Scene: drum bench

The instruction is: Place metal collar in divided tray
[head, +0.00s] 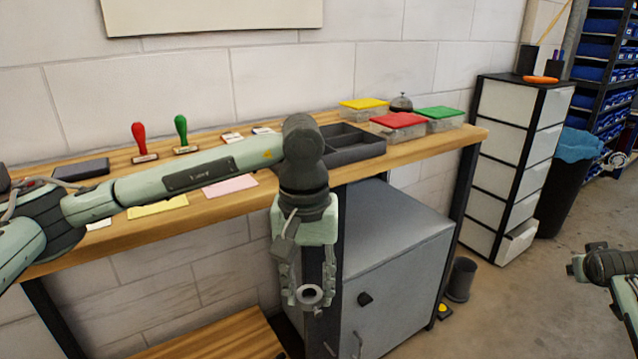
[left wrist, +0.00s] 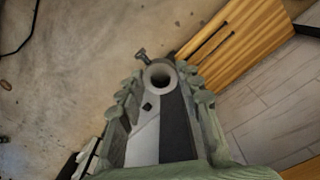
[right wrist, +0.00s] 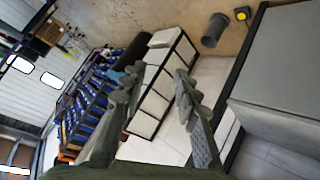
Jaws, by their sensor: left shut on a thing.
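The metal collar (head: 309,304) is a small grey ring with a dark hole, held at the fingertips of my left gripper (head: 308,288). In the left wrist view the collar (left wrist: 160,88) sits between the two finger pads. My left gripper points down in front of the bench, below the top's front edge and before the grey cabinet. The dark divided tray (head: 362,153) lies on the bench top behind my left wrist, which hides its left part. My right gripper (right wrist: 158,77) has its fingers apart and nothing between them; it is away from the bench at the right.
The wooden bench top (head: 233,206) carries a red stamp (head: 139,137), a green stamp (head: 181,129), and lidded boxes, one with a red lid (head: 398,120), right of the tray. The grey cabinet (head: 400,245) stands below. A drawer unit (head: 515,150) and bin (head: 562,185) stand at right.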

